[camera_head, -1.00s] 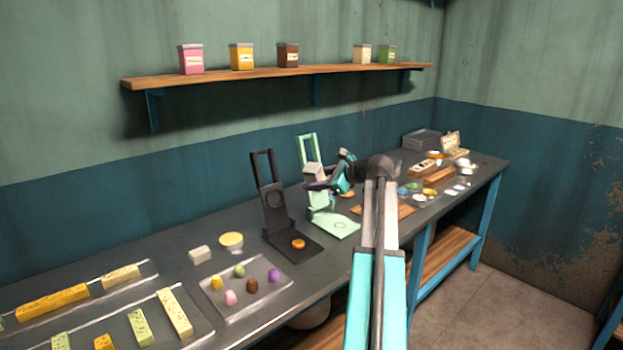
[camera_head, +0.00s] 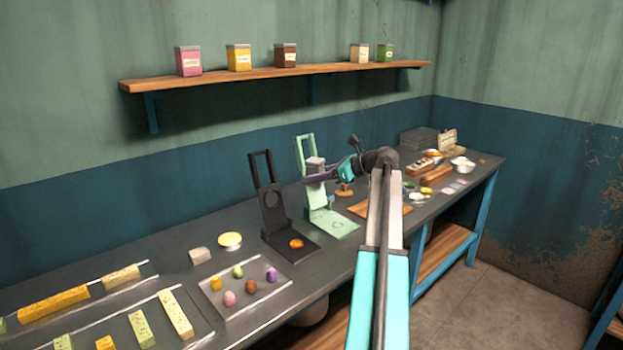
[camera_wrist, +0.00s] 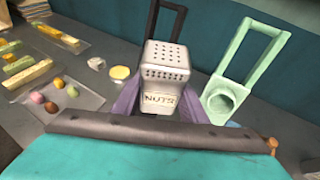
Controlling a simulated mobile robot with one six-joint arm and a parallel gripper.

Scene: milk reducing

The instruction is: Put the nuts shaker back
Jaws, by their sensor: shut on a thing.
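The nuts shaker (camera_wrist: 161,72) is a pale box with a perforated grey top and a "NUTS" label, upright in the wrist view. My gripper (camera_wrist: 158,100) is shut on it, with purple fingers on both sides. In the head view the shaker (camera_head: 316,168) is held above the counter, in front of the light green press-like stand (camera_head: 333,222). My gripper (camera_head: 318,179) reaches it from the right. The shelf (camera_head: 225,80) on the wall holds a pink, a yellow and a brown shaker at left, with a gap before a cream and a green one.
A black stand (camera_head: 290,238) with an orange piece on its base is left of the green stand. A tray of coloured pieces (camera_head: 238,310) lies in front. A wooden board (camera_head: 372,209) and several bowls are to the right. Air below the shelf is clear.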

